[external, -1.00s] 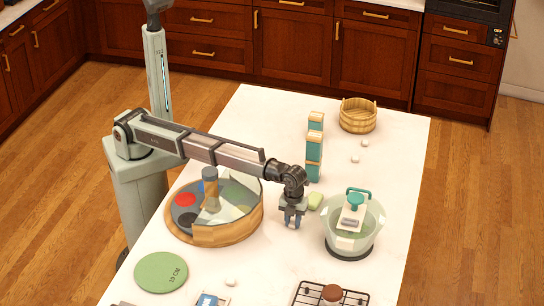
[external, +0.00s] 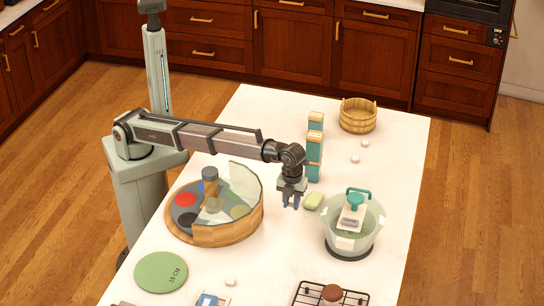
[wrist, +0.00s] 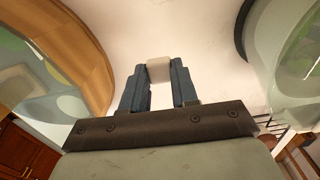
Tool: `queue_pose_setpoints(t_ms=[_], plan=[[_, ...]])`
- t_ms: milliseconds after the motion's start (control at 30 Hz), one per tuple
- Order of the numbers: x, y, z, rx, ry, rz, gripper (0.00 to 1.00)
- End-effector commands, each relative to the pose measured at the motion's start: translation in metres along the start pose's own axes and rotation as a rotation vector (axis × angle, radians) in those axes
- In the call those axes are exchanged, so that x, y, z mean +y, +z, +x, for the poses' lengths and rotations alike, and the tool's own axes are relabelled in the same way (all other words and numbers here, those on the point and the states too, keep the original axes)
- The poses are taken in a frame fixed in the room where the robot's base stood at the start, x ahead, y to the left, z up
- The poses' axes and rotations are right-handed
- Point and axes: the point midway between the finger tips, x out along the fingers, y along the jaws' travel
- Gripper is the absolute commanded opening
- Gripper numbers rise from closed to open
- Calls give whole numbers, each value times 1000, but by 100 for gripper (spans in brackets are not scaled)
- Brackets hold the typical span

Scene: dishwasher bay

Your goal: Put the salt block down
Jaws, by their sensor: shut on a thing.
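My gripper (external: 291,203) hangs over the white counter, between the round wooden tray and the clear bowl. In the wrist view its two blue fingers (wrist: 160,82) are shut on a small pale block, the salt block (wrist: 159,70), which shows at the fingertips. In the external view I cannot make out the block, and its height above the counter is hard to judge.
The round wooden tray (external: 227,235) with coloured discs is left of my gripper. Teal-and-wood blocks (external: 315,150) stand behind. Small white pieces (external: 355,159) lie farther back. Bare counter (external: 270,270) lies in front.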

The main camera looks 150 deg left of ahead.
Motion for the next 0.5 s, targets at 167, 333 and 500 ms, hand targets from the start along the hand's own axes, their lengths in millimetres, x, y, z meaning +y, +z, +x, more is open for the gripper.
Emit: queue_pose_setpoints(t_ms=[167, 333, 500], plan=[[18, -50, -1, 1, -1, 63, 0], [45, -111, -4, 2, -5, 143, 0], [79, -171, -7, 4, -8, 224, 0]])
